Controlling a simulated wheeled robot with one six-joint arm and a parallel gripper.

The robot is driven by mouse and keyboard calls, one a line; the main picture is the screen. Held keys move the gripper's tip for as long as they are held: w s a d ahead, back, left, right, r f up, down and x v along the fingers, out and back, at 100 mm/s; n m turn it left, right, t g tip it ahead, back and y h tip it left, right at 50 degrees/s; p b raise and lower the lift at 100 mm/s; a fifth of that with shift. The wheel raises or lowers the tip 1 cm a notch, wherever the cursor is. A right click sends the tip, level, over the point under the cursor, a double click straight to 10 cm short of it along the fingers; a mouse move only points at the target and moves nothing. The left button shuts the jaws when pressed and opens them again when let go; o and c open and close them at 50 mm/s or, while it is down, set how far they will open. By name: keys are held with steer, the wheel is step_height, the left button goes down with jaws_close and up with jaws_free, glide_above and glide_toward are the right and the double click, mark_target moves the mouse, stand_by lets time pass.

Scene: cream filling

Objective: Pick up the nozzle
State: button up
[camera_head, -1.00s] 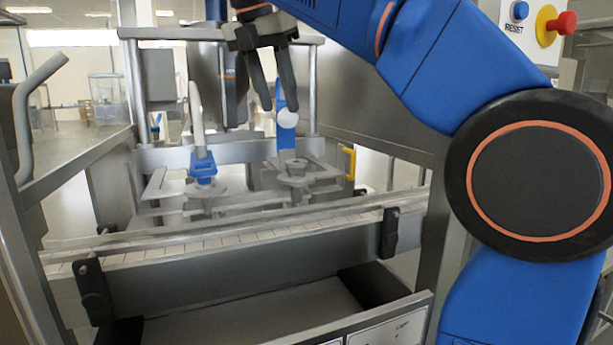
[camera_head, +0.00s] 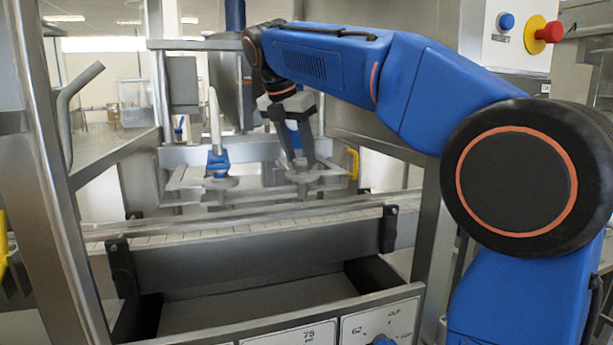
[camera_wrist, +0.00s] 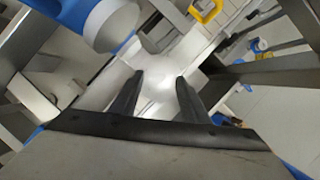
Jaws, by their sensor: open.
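My gripper (camera_head: 297,157) points down over the right part of the metal filling frame, its two dark fingers apart. In the wrist view the open fingers (camera_wrist: 159,82) have nothing clear between them but a bright, blurred metal surface. A blue part with a rounded white end (camera_wrist: 112,22) is close by at the upper left of that view, apart from the fingers. In the head view, a white upright tube with a blue base (camera_head: 217,160) stands on the frame, left of my gripper. I cannot tell for sure which part is the nozzle; the right-hand fitting is partly hidden behind my gripper.
A conveyor with a metal rail (camera_head: 250,222) runs across the front of the frame. A yellow handle (camera_head: 352,163) is right of my gripper and also shows in the wrist view (camera_wrist: 205,10). Steel posts stand left and right. A red button (camera_head: 550,32) is at the upper right.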

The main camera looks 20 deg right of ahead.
steer(key=shift+x, duration=0.95)
steer(key=c, duration=0.8)
steer(key=shift+o, duration=0.2)
steer(key=shift+r, duration=0.1)
